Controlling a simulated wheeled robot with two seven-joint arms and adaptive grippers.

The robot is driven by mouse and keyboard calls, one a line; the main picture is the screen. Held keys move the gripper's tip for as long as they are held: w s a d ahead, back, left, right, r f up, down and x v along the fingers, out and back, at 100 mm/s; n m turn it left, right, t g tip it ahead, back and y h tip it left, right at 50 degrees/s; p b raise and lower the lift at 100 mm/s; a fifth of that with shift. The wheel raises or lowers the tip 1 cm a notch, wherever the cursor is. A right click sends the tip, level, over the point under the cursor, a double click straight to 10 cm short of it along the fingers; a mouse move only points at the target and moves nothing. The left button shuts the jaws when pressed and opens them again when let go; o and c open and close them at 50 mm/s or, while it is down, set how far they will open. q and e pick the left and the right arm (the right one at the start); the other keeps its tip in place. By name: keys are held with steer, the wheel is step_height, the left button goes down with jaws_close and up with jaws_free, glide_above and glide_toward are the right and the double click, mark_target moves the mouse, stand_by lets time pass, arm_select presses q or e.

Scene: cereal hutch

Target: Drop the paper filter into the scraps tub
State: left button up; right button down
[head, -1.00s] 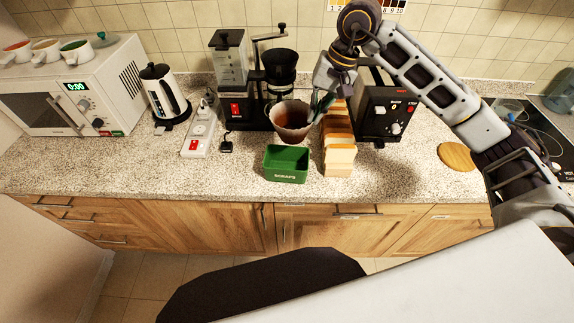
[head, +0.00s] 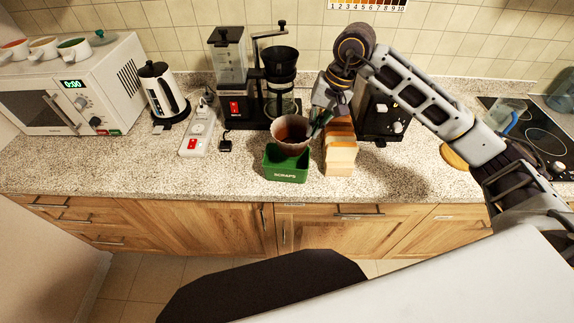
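The paper filter (head: 291,134) is a brownish cup shape with dark contents, upright above the back part of the scraps tub. The scraps tub (head: 285,174) is a green open box labelled SCRAPS on the counter. My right gripper (head: 313,128) is shut on the filter's right rim, reaching in from the upper right. Its fingertips are small and partly hidden by the filter. The filter covers part of the tub's back rim and opening; I cannot tell whether they touch. My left gripper is not in view.
Bread slices (head: 340,148) stand close to the tub's right side, under my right gripper. A coffee maker (head: 262,85) is behind the tub, and a black toaster (head: 378,115) is behind the bread.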

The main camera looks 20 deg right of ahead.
steer(key=c, duration=1.6)
jaws_free()
steer(key=shift+o, duration=0.2)
steer(key=v, duration=1.2)
steer(key=shift+s+a+f, duration=0.1)
